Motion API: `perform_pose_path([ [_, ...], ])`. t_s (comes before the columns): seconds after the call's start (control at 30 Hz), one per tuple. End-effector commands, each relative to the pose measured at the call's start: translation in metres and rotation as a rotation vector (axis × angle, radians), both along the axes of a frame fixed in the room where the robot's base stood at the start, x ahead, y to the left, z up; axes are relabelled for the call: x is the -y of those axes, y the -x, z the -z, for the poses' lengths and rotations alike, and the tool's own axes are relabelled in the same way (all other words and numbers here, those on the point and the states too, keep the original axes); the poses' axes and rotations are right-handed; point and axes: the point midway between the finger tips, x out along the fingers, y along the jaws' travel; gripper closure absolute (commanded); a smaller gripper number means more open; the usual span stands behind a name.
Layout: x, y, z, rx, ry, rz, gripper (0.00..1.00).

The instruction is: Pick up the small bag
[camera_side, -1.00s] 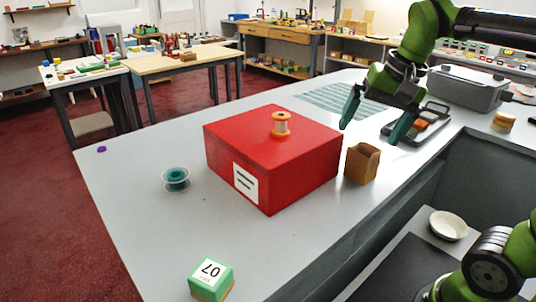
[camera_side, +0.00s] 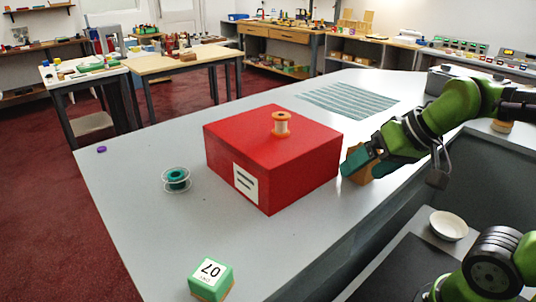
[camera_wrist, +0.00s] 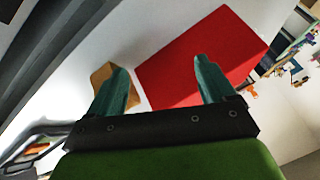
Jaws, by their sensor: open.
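The small bag (camera_side: 366,177) is brown and stands on the grey counter, close to the right side of the red box. In the side view my gripper (camera_side: 354,160) is in front of it and hides much of it. In the wrist view the bag (camera_wrist: 101,75) shows behind the left finger, which covers part of it. My gripper (camera_wrist: 161,64) is open, with its two teal fingers apart. The red box fills the view behind and beside the right finger. I cannot tell whether a finger touches the bag.
The red box (camera_side: 270,160) carries an orange-ended spool (camera_side: 281,124) on top. A teal spool (camera_side: 176,179) and a green numbered block (camera_side: 210,280) are on the counter's left part. A striped mat (camera_side: 350,100) lies behind. A white bowl (camera_side: 449,225) sits lower right.

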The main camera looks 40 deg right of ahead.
Motion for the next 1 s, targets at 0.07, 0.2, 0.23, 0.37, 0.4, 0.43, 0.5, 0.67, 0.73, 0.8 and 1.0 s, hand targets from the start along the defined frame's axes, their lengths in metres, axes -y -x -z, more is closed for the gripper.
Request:
perform_pose_path([
  [0.07,0.023,-0.015,-0.022,-0.02,0.045,0.018,0.17],
  [0.2,0.066,-0.027,-0.064,-0.097,0.171,-0.042,0.17],
  [0.23,0.073,-0.027,-0.072,-0.115,0.197,-0.062,0.17],
  [0.37,0.093,-0.023,-0.101,-0.18,0.286,-0.164,0.17],
  [0.4,0.093,-0.02,-0.106,-0.19,0.301,-0.197,0.17],
  [0.43,0.093,-0.018,-0.109,-0.196,0.309,-0.218,0.17],
  [0.5,0.091,-0.015,-0.106,-0.21,0.316,-0.253,0.17],
  [0.67,0.09,-0.021,-0.085,-0.216,0.318,-0.27,0.17],
  [0.73,0.091,-0.027,-0.07,-0.216,0.317,-0.271,0.17],
  [0.8,0.091,-0.033,-0.056,-0.217,0.317,-0.27,0.17],
  [1.0,0.092,-0.049,-0.018,-0.215,0.318,-0.271,0.17],
])
